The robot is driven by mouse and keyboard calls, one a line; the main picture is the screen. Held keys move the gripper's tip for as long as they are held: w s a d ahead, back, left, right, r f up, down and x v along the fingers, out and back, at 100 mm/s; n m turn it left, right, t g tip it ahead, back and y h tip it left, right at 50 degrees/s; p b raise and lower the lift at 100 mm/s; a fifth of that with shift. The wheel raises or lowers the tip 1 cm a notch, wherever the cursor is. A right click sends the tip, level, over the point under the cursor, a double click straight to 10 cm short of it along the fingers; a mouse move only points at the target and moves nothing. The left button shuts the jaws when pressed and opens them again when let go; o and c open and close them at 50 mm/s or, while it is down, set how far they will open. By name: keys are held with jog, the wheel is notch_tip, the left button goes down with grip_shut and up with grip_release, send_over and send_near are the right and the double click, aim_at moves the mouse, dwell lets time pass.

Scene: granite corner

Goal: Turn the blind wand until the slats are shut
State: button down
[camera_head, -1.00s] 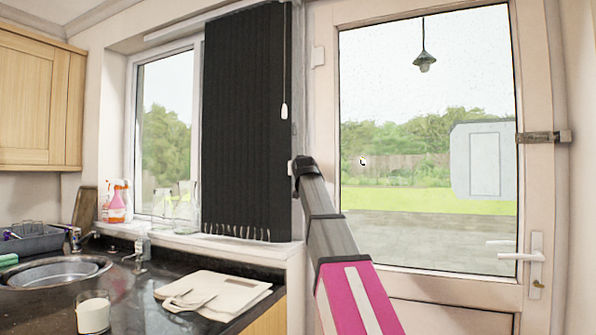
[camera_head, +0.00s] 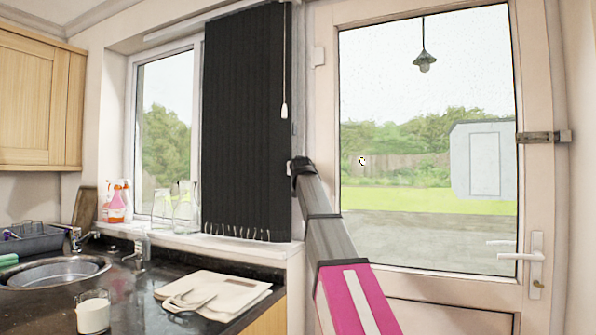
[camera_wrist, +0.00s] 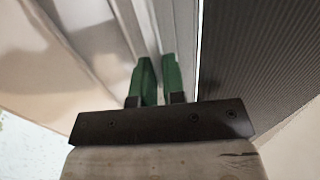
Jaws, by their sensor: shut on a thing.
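The dark blind (camera_head: 245,125) hangs over the right part of the window, with narrow upright slats lying close together; no clear gaps show between them. A thin white cord or wand with a pale grip (camera_head: 284,111) hangs at its right edge. My gripper (camera_head: 291,166) is at the blind's right edge, below that pale grip. In the wrist view my gripper's green fingers (camera_wrist: 160,80) are close together beside the dark ribbed blind (camera_wrist: 265,60). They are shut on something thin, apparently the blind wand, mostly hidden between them.
The door (camera_head: 430,295) with its glass pane and handle (camera_head: 520,252) is to the right of my arm. Glass bottles (camera_head: 184,205) stand on the sill (camera_head: 190,239).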

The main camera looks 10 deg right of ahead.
jog(key=shift+a+m+h, duration=0.1)
jog(key=shift+m+h, duration=0.5)
jog(key=shift+h, duration=0.3)
jog(key=c, duration=1.5)
grip_release()
jog(key=shift+n+y, duration=0.7)
jog(key=shift+y, duration=0.4)
jog(key=s, duration=1.1)
jog(key=f+g, duration=0.2)
jog(key=f, duration=0.7)
jog(key=f+g, duration=0.1)
jog(key=f, duration=0.9)
jog(key=w+d+f+g, duration=0.1)
jog(key=f+g, duration=0.1)
jog(key=f, duration=0.8)
jog(key=shift+f+g, duration=0.1)
jog(key=shift+g, duration=0.2)
